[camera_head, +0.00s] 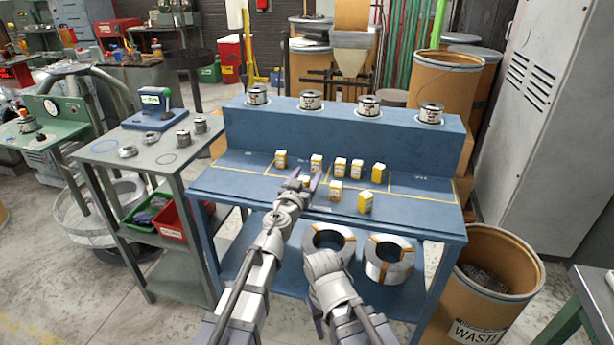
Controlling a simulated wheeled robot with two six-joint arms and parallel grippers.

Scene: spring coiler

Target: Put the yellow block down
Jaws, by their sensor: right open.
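My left gripper (304,179) is over the front left part of the blue bench (240,190), its two purple fingers apart. A yellow block (305,183) shows partly between or behind the fingers; I cannot tell whether they grip it or whether it touches the bench. Other yellow-and-white blocks stand on the bench: a back row with one at the left (281,159) and one at the right (378,172), and two nearer the front (336,190) (365,203). My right gripper (317,312) is low in front of the bench, mostly hidden by its wrist, open.
Several metal spools (311,100) stand on the raised back ledge (340,130). Yellow lines divide the bench top. Wire coils (389,262) lie on the lower shelf. A grey side table (110,150) is at left; a waste drum (500,270) is at right.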

